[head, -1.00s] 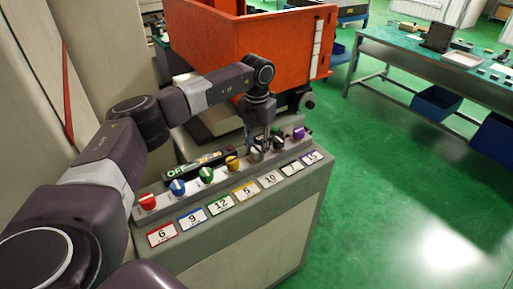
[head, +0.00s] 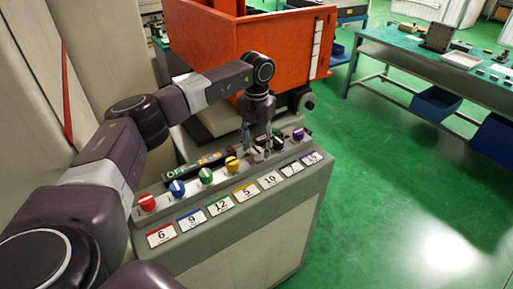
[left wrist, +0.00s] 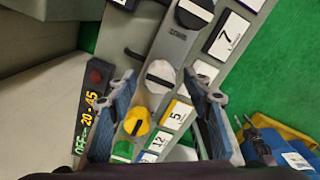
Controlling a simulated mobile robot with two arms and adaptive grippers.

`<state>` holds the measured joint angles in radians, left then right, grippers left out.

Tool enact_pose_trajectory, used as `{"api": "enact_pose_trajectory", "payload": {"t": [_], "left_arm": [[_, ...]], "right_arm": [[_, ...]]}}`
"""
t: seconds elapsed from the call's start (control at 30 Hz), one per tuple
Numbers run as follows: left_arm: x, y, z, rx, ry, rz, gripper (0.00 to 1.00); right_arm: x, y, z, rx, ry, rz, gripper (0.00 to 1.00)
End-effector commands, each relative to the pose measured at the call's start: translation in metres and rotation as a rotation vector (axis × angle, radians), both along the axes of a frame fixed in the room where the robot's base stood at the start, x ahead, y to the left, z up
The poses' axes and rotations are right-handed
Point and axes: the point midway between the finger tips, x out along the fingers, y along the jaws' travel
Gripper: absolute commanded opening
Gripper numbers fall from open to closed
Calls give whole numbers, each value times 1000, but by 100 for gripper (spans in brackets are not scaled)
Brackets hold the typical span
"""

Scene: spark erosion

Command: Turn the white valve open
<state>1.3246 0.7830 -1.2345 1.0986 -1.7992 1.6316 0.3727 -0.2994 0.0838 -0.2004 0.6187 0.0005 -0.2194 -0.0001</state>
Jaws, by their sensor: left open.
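The white valve is a round knob with a dark bar across it. It shows in the left wrist view (left wrist: 160,77), between the fingertips in the picture, and in the head view (head: 256,154) on the sloped panel between the yellow and black knobs. My left gripper (head: 257,147) is open above the panel, pointing down, with its fingers on either side of the white knob. In the left wrist view my left gripper (left wrist: 160,82) shows both blue-grey fingers apart. I cannot tell whether they touch the knob. My right gripper is not in view.
Along the panel stand red (head: 147,203), blue (head: 177,188), green (head: 206,175), yellow (head: 232,163), black (left wrist: 194,12) and purple (head: 298,134) knobs. A display (left wrist: 88,112) reads OFF and 20-45.

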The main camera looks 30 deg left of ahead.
Motion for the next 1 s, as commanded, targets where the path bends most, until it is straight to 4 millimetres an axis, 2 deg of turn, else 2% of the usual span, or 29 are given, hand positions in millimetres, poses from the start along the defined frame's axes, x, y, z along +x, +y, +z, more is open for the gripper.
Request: {"api": "enact_pose_trajectory", "payload": {"t": [0.3, 0.5, 0.7, 1.0], "left_arm": [[1, 0, 66, -1, -5, 1, 46], [1, 0, 99, -1, -4, 0, 46], [0, 0, 112, -1, -2, 1, 46], [0, 0, 112, -1, -2, 1, 46]], "right_arm": [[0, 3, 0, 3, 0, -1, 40], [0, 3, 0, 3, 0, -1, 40], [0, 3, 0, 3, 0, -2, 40], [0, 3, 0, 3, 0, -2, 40]]}}
